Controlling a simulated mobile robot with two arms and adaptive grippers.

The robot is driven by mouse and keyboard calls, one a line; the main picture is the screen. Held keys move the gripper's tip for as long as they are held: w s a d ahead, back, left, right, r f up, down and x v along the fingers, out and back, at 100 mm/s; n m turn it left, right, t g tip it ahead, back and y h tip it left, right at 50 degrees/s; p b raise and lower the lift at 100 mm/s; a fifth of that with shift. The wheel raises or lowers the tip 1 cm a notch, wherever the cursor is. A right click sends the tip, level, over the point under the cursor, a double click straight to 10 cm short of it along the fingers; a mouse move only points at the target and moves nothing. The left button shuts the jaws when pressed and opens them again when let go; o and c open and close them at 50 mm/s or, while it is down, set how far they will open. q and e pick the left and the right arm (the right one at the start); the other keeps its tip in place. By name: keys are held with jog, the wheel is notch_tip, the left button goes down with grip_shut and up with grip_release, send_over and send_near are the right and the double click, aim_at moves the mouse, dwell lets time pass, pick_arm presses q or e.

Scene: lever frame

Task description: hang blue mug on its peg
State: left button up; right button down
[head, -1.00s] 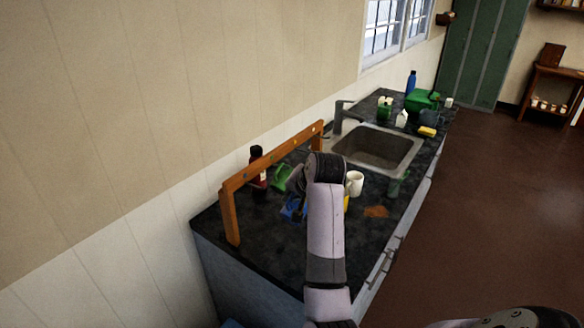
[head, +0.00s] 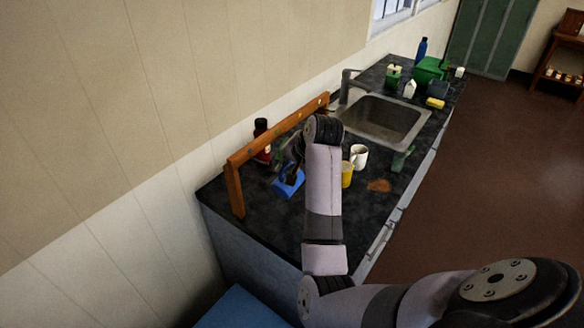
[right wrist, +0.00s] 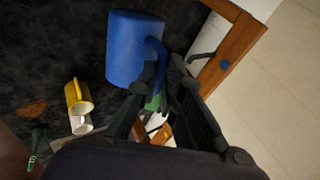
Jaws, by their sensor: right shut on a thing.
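The blue mug (head: 288,182) is in my right gripper (head: 292,168), at the near end of the wooden frame (head: 236,190). In the right wrist view the blue mug (right wrist: 134,50) is large, and my right gripper (right wrist: 162,72) is shut on its handle. The mug's bottom and its height over the counter are hard to judge. The frame (right wrist: 238,42) is to the right of the mug there, apart from it. It bears a blue dot (right wrist: 225,65), and a dark rod (right wrist: 203,56) sticks out beside it. My left gripper is out of view.
A yellow mug (head: 347,176) and a white mug (head: 359,155) stand right of my arm. The sink (head: 385,120) lies beyond. A green object (right wrist: 152,102) shows behind my fingers.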

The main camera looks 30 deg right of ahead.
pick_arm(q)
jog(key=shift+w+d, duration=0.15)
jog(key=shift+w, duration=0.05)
pick_arm(e)
jog(key=w+a, duration=0.3)
jog(key=w, duration=0.5)
jog(key=shift+w+f, duration=0.2)
jog(key=shift+f, duration=0.1)
dwell(0.4)
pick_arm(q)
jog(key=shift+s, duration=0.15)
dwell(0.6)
pick_arm(e)
jog(key=shift+s+a+f, duration=0.2)
jog(key=shift+a+f, duration=0.1)
jog(key=shift+f, duration=0.05)
dwell(0.6)
jog(key=shift+s+a+f, duration=0.3)
jog(key=shift+a+f, duration=0.05)
jog(key=shift+f, duration=0.2)
jog(key=shift+w, duration=0.1)
dwell(0.4)
